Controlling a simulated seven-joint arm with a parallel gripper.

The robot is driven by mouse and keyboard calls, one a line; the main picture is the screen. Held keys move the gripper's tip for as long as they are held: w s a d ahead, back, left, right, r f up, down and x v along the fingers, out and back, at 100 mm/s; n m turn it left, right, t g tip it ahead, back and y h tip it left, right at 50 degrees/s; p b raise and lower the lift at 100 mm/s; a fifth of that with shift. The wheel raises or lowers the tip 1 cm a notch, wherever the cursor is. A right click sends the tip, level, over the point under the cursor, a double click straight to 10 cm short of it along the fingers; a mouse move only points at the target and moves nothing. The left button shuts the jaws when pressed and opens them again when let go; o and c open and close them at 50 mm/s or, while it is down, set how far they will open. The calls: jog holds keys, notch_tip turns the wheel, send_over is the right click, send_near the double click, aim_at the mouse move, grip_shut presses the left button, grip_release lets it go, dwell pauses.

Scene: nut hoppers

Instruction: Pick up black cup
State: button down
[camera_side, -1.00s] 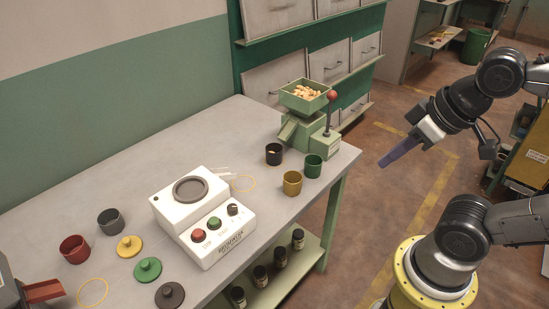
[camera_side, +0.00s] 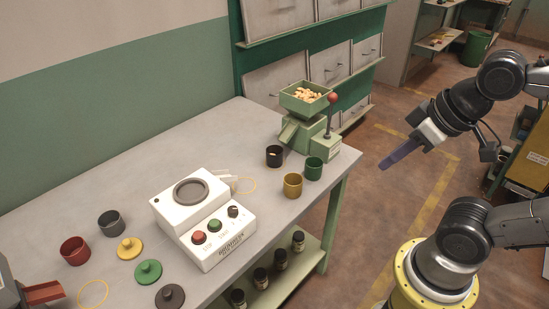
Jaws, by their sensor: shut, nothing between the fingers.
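The black cup (camera_side: 274,157) stands upright on the far right part of the table, beside the green nut hopper. Something pale shows inside it. My gripper (camera_side: 384,166) is off the table's right edge, in the air over the floor, well to the right of the cup. Its long bluish fingers are shut and look empty. The fingers point down and to the left. A dark grey cup (camera_side: 111,223) stands at the left of the table and is a different, greyer cup.
A green cup (camera_side: 314,169) and a yellow cup (camera_side: 292,186) stand close to the black cup. The nut hopper (camera_side: 304,108) with its red-knobbed lever rises behind. A white button machine (camera_side: 205,220) fills the table's middle. A red cup (camera_side: 75,251) and several lids lie left.

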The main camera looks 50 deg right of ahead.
jog(key=c, duration=1.6)
grip_release()
grip_release()
